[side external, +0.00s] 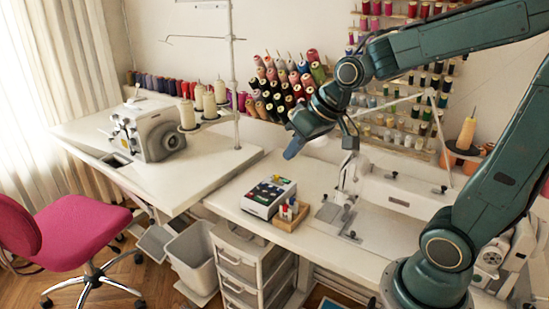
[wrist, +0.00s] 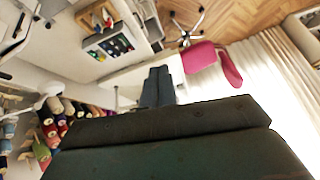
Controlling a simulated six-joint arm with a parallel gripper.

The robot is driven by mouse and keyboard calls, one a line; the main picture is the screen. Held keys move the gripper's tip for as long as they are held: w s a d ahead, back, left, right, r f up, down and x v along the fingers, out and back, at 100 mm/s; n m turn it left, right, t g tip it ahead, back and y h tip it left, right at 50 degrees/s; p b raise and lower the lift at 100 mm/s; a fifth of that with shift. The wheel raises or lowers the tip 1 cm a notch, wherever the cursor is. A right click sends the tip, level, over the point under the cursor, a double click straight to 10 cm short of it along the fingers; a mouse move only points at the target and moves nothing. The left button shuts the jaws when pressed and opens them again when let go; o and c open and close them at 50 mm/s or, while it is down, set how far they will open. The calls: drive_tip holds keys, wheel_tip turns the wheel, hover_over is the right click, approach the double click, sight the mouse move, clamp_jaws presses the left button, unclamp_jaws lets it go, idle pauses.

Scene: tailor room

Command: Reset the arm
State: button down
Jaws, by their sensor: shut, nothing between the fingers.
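My gripper (side external: 294,147) is at the end of my raised teal arm in the side external view. It hangs above the white table, up and to the right of the white box with colored items. Its fingers are shut with nothing between them. In the wrist view the two dark fingers (wrist: 157,86) lie side by side, closed, pointing toward the table and the pink chair.
The white box (side external: 265,197) and a small wooden tray (side external: 291,215) of spools stand on the table. A sewing machine (side external: 158,135), a thread stand (side external: 235,75), spool racks (side external: 410,110) and a white machine (side external: 400,190) surround my arm. A pink chair (side external: 80,230) stands left.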

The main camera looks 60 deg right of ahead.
drive_tip(key=s+a+r, duration=0.1)
drive_tip(key=s, duration=0.6)
drive_tip(key=s+a+r+n, duration=0.1)
drive_tip(key=s+a, duration=0.1)
drive_tip(key=s, duration=0.5)
drive_tip(key=shift+s+r+g+h, duration=0.3)
drive_tip(key=shift+s+g, duration=0.1)
